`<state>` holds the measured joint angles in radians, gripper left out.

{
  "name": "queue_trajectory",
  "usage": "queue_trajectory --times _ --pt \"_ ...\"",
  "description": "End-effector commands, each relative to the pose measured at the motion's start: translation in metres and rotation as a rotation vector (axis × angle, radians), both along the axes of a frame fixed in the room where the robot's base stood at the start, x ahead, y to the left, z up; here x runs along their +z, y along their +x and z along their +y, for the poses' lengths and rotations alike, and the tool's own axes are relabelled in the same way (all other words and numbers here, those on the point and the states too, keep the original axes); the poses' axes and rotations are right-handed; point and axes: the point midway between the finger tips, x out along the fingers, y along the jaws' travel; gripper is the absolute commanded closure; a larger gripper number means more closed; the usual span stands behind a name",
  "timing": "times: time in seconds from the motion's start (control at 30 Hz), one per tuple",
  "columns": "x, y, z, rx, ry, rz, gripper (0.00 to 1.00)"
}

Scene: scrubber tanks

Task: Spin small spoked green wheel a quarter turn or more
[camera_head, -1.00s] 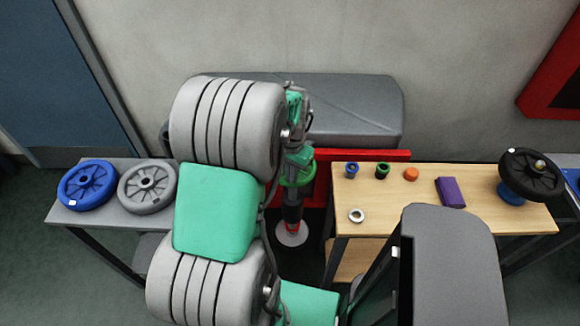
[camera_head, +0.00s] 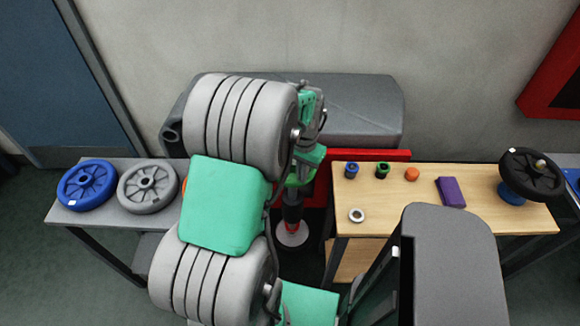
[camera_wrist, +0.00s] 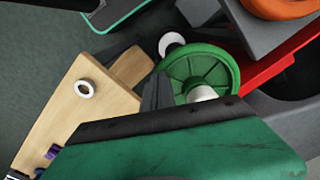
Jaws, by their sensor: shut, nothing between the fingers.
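The small spoked green wheel (camera_wrist: 187,66) shows in the wrist view, with a pale hub at its lower right and its lower edge hidden by my gripper. In the head view only part of the green wheel (camera_head: 301,179) shows, beside my arm, above a red and black stem. My gripper (camera_wrist: 157,88) is shut and empty. In the wrist view its dark fingers lie at the wheel's left rim; I cannot tell whether they touch it.
A wooden table (camera_head: 400,222) holds a white ring (camera_head: 357,215), small coloured parts, a purple block (camera_head: 451,192) and a black wheel (camera_head: 531,175). A grey table at left holds a blue wheel (camera_head: 88,186) and a grey wheel (camera_head: 147,187). A red beam (camera_head: 372,156) lies behind the green wheel.

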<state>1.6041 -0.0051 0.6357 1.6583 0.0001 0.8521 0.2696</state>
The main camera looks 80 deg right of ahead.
Motion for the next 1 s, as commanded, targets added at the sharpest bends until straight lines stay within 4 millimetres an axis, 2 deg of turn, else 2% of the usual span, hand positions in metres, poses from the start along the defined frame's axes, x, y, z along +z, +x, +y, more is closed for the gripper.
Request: queue_trajectory --times 0.27,0.53,0.73,1.0 --pt "-0.002 -0.011 -0.011 0.000 0.002 0.000 1.00" --pt "-0.002 -0.012 -0.012 0.000 0.002 0.000 1.00" --pt "-0.002 -0.020 -0.025 -0.001 0.001 0.000 1.00" --pt "0.000 -0.020 -0.025 0.000 0.002 0.000 1.00"
